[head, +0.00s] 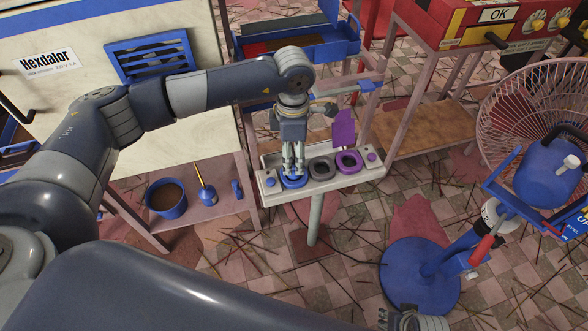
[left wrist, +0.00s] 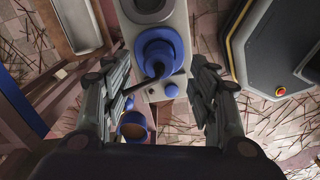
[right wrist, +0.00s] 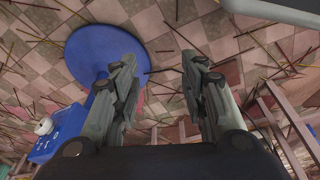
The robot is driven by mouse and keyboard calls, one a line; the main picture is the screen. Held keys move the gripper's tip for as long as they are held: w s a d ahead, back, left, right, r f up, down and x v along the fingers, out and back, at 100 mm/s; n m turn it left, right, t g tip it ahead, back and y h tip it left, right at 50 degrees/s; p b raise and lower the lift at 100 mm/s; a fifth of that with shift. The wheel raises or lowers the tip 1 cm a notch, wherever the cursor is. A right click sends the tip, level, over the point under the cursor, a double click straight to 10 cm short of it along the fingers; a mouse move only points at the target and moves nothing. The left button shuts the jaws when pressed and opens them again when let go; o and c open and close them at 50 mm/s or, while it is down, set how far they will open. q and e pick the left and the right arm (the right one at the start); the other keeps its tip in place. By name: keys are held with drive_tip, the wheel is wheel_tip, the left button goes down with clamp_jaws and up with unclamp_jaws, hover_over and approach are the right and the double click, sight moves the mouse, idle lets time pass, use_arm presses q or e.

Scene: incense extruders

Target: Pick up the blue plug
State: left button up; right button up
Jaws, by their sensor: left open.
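The blue plug (left wrist: 158,58) sits in the end position of a pale panel, with a dark cord or stem coming out toward the left finger in the left wrist view. In the head view its blue edge (head: 294,182) shows at the left end of the panel, partly covered by my left gripper (head: 293,163). My left gripper (left wrist: 162,88) is open, its fingers apart on either side below the plug in its wrist view. I see no clear contact. My right gripper (right wrist: 160,66) is open and empty above the floor.
The panel (head: 373,171) also holds a grey ring (head: 321,168) and a purple ring (head: 349,161), with a purple flap (head: 343,128) behind. A blue pot (head: 167,200) stands on the low shelf at left. A fan (head: 540,130) stands at right. Sticks litter the floor.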

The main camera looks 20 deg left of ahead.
sight(293, 162)
use_arm(q)
wheel_tip(293, 162, down, 5)
drive_tip(key=b, duration=0.2)
drive_tip(key=shift+b, duration=0.35)
use_arm(e)
drive_tip(key=w+v, duration=0.2)
drive_tip(key=v, duration=0.8)
drive_tip(key=shift+w+r+t, duration=0.3)
drive_tip(key=shift+w+t, duration=0.05)
drive_tip(key=shift+t, duration=0.05)
use_arm(q)
drive_tip(key=c, duration=1.2)
